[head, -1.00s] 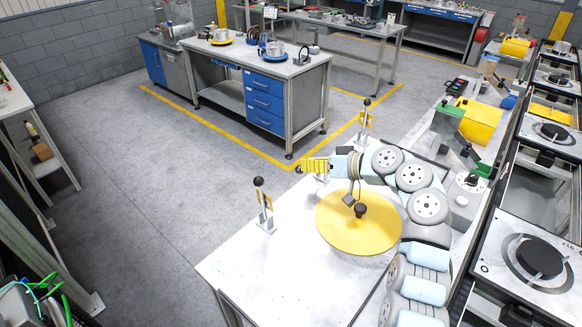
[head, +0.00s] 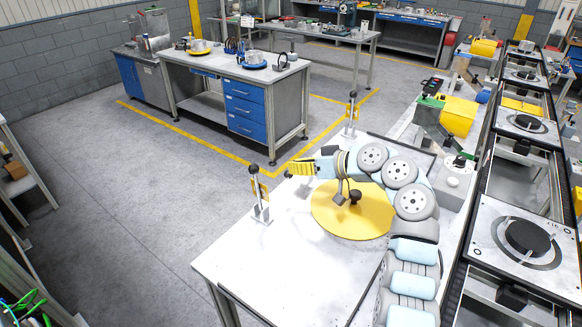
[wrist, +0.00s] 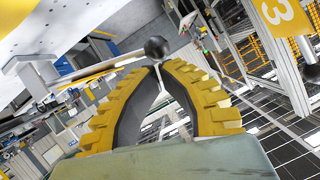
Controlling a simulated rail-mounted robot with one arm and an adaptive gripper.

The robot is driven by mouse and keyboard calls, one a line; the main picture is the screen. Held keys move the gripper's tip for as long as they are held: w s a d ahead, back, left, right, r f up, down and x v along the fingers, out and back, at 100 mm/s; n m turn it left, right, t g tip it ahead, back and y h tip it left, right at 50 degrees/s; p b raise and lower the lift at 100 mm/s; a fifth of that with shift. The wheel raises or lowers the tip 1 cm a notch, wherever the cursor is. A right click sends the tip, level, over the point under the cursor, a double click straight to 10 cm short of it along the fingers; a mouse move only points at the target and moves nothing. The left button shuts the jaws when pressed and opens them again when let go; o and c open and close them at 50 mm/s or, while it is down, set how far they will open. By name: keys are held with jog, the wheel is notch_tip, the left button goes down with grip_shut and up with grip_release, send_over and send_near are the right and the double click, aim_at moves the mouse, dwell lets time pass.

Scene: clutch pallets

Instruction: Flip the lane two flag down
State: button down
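Two upright flags with black ball knobs and yellow plates stand along the table edge in the head view: a front-left flag (head: 260,205) and a back flag (head: 351,118). My gripper (head: 291,168) is between them, above the table's left edge. In the wrist view a black ball (wrist: 155,47) on a silver rod lies just beyond my gripper's fingertips (wrist: 161,67). The rod leads left to a white bracket beside the table. The yellow fingers are nearly together at the tips, with nothing clearly held. I cannot tell whether they touch the ball.
A yellow disc (head: 350,217) with a dark knob lies on the white table (head: 270,262) under my arm. A yellow plate marked 3 (wrist: 282,12) shows at the top right of the wrist view. A blue-drawer bench (head: 265,110) stands behind. Open floor lies left.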

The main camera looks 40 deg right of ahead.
jog(key=shift+r, duration=0.1)
jog(key=w+r+v, duration=0.1)
jog(key=r+v, duration=0.1)
jog(key=v, duration=1)
jog(key=shift+s+r+b, duration=0.35)
jog(key=shift+r+b, duration=0.05)
jog(key=shift+r, duration=0.05)
